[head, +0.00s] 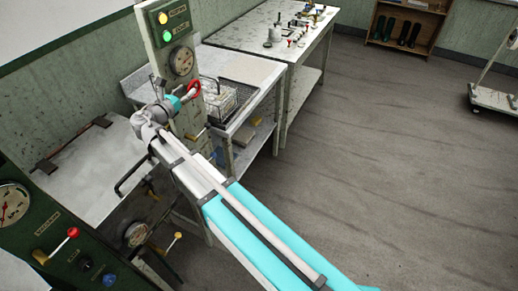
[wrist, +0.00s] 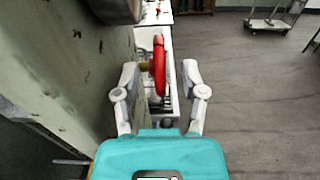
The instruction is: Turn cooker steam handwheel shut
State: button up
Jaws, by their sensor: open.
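The red handwheel (head: 194,90) is on the grey-green control post (head: 172,33), below its round gauge. In the wrist view the handwheel (wrist: 159,62) shows almost edge-on as an upright red ring. My gripper (head: 184,99) is at the handwheel in the head view. In the wrist view my gripper (wrist: 159,72) is open, one finger left and one right of the rim's lower part. Gaps show on both sides of the rim. The wheel's hub and stem are mostly hidden.
The post's worn face (wrist: 75,75) runs close along my gripper's left. A wire basket (head: 228,100) with pale contents stands on a bench just behind the wheel. A green machine panel (head: 60,240) with levers is at lower left. Open floor (head: 400,150) lies to the right.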

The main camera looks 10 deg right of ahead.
jog(key=v, duration=1)
jog(key=s+d+f+m+g+y, duration=0.1)
jog(key=d+f+m+g, duration=0.3)
jog(key=d, duration=0.5)
jog(key=s+d+f+m+g+y, duration=0.2)
jog(key=s+d+f+m+g, duration=0.2)
jog(key=d+m, duration=0.5)
jog(key=s+d+f+m+g+y, duration=0.2)
jog(key=d+f+m+g, duration=0.2)
jog(key=d, duration=0.5)
jog(key=shift+s+d+f+m, duration=0.2)
jog(key=shift+d+f+m, duration=0.1)
jog(key=shift+f+m, duration=1.3)
jog(key=shift+f+n, duration=0.25)
jog(key=shift+n, duration=0.05)
